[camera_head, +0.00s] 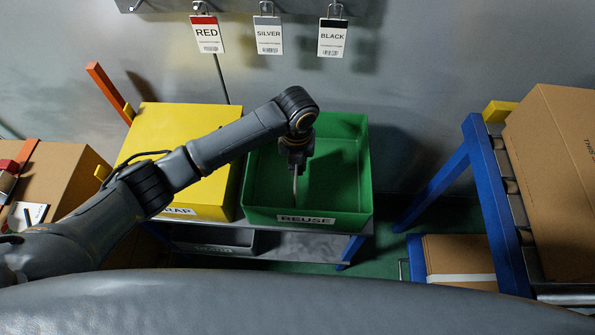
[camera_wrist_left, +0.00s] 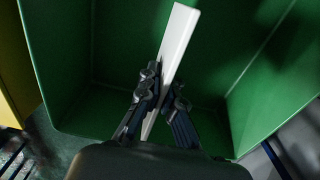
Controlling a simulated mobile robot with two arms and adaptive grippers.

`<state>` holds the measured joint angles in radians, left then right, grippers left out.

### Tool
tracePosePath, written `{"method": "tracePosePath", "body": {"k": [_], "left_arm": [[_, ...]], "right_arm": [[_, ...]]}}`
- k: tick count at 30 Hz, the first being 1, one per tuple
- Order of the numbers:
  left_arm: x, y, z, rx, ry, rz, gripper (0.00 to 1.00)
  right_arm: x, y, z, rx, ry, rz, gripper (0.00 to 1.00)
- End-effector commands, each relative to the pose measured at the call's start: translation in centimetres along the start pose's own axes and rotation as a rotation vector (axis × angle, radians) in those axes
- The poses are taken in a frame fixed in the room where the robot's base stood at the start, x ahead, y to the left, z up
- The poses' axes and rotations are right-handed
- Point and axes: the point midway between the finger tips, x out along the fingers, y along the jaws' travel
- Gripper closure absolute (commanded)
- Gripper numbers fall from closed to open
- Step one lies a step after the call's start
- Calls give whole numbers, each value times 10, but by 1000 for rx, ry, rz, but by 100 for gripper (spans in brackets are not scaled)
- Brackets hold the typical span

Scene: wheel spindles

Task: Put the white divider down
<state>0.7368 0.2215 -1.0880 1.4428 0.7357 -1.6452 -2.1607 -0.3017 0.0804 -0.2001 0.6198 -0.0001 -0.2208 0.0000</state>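The white divider (camera_wrist_left: 178,42) is a flat, narrow strip. My left gripper (camera_wrist_left: 164,88) has its fingers on either side of the divider and is shut on it. In the head view my left gripper (camera_head: 297,163) points down over the green REUSE bin (camera_head: 308,219), and the divider (camera_head: 295,190) shows edge-on as a thin pale strip below it. The bin's green walls surround the divider in the wrist view. I cannot tell whether the divider touches the bin floor. My right gripper is not in view.
A yellow bin (camera_head: 172,122) labelled SCRAP stands left of the green bin. Cardboard boxes stand at the far left (camera_head: 72,180) and on a blue-framed rack at right (camera_head: 555,170). RED, SILVER and BLACK tags (camera_head: 268,36) hang on the wall behind.

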Motion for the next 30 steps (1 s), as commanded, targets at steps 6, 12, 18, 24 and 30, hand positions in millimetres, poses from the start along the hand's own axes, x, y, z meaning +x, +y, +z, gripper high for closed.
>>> {"method": "tracePosePath", "body": {"k": [6,12,18,24,30], "left_arm": [[30,0,-1,-1,3,0,100],[32,0,0,0,0,1,100],[37,0,0,0,0,1,100],[36,0,-1,0,1,1,72],[35,0,0,0,1,1,72]], "right_arm": [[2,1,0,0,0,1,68],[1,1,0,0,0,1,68],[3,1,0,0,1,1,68],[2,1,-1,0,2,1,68],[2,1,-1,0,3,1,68]]}}
